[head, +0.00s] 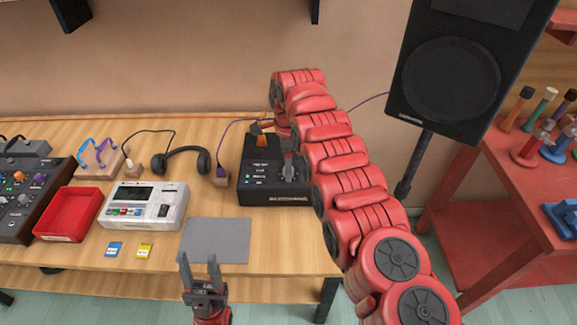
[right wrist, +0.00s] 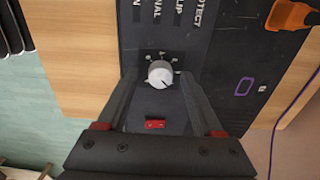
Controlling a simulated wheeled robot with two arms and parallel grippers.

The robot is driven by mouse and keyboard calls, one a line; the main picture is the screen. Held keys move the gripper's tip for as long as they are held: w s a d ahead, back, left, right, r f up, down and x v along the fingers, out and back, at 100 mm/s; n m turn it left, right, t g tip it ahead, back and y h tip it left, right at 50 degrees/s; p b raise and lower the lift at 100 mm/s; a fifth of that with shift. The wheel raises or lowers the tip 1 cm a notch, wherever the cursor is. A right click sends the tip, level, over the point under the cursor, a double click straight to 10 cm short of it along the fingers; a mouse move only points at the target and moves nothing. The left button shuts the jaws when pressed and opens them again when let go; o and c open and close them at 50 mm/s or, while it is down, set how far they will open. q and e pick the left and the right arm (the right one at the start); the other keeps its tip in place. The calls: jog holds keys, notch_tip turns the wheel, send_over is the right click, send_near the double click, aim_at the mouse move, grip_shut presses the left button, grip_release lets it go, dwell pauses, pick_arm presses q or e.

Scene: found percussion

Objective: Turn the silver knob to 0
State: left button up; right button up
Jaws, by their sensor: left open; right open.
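The silver knob (right wrist: 160,73) sits on a black box (head: 262,185) with printed labels, on the wooden table. In the right wrist view it lies between the fingers of my open right gripper (right wrist: 163,80), with small marks around it. A dark pointer line seems to run toward the picture's lower right; its exact reading is too small to tell. In the head view the right gripper (head: 291,168) reaches down over the box and hides the knob. My left gripper (head: 198,264) is open and empty in front of the grey mat.
A red rocker switch (right wrist: 155,124) is close to the knob. Headphones (head: 183,155), a white device (head: 143,206), a red tray (head: 68,212) and a grey mat (head: 217,240) lie to the left. A speaker (head: 445,80) stands right.

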grip_shut()
